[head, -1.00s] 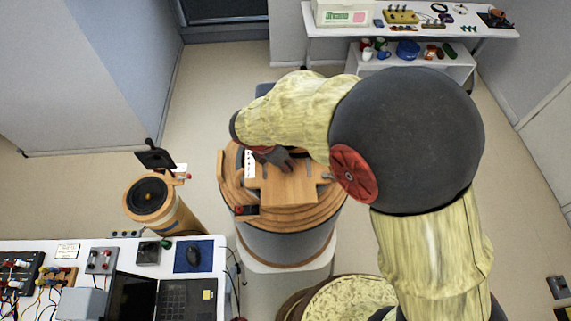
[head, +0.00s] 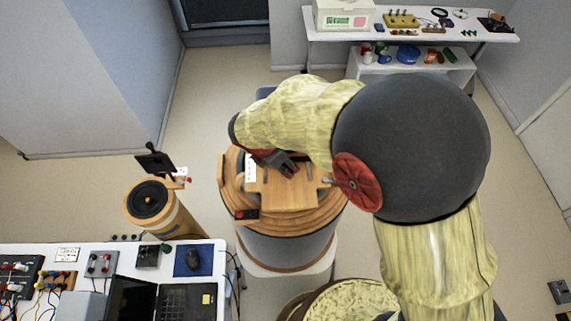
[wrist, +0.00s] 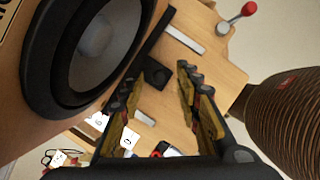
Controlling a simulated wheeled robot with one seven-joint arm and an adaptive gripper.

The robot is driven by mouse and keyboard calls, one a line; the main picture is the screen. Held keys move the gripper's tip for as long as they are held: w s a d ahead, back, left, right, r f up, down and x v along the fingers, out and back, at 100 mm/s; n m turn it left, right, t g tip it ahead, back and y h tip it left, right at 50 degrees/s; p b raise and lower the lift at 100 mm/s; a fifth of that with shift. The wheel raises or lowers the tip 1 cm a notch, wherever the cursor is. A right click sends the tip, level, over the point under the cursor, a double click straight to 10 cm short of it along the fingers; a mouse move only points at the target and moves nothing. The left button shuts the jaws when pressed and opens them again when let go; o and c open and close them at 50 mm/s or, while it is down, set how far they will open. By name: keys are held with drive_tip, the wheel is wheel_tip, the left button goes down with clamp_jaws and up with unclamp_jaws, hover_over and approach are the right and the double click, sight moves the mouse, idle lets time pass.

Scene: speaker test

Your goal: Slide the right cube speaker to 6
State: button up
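A speaker with a large dark cone (wrist: 100,48) in a wooden cabinet fills the left of the wrist view, close beside my left finger. I cannot tell whether it is the right cube speaker. In the head view my arm covers part of the wooden board (head: 290,192) where my gripper (head: 283,163) is low over it. In the wrist view my gripper (wrist: 158,82) has its two yellowish fingers apart. A small black block (wrist: 157,73) shows between them on the board, with no clear contact. White number tags (wrist: 127,140) lie at the lower left; I cannot read a 6 with certainty.
A red-knobbed lever (wrist: 242,14) rises at the board's edge, and a brown ribbed cylinder (wrist: 288,118) stands at the right. In the head view, a wooden column with a black disc (head: 148,199) stands left, above a desk with a laptop (head: 185,301). Floor beyond is clear.

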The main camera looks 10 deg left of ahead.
drive_tip(key=v, duration=1.1)
drive_tip(key=shift+a+r, duration=0.1)
drive_tip(key=shift+a, duration=0.05)
drive_tip(key=s+d+f+m+y+b, duration=0.1)
drive_tip(key=s+d+f+m+b, duration=0.2)
drive_tip(key=d+m+b, duration=0.5)
drive_tip(key=s+d+f+m+t+y+b, duration=0.1)
drive_tip(key=s+d+f+m+b, duration=0.3)
drive_tip(key=d+m, duration=0.6)
drive_tip(key=s+d+f+m+t+b, duration=0.1)
drive_tip(key=s+d+f+m+b, duration=0.2)
drive_tip(key=s+d+m+b, duration=0.3)
drive_tip(key=d+m+b, duration=0.4)
drive_tip(key=d+b, duration=0.1)
drive_tip(key=d, duration=0.1)
drive_tip(key=shift+s+d+f+y+b, duration=0.15)
drive_tip(key=shift+d+f+y+b, duration=0.15)
drive_tip(key=shift+y, duration=0.1)
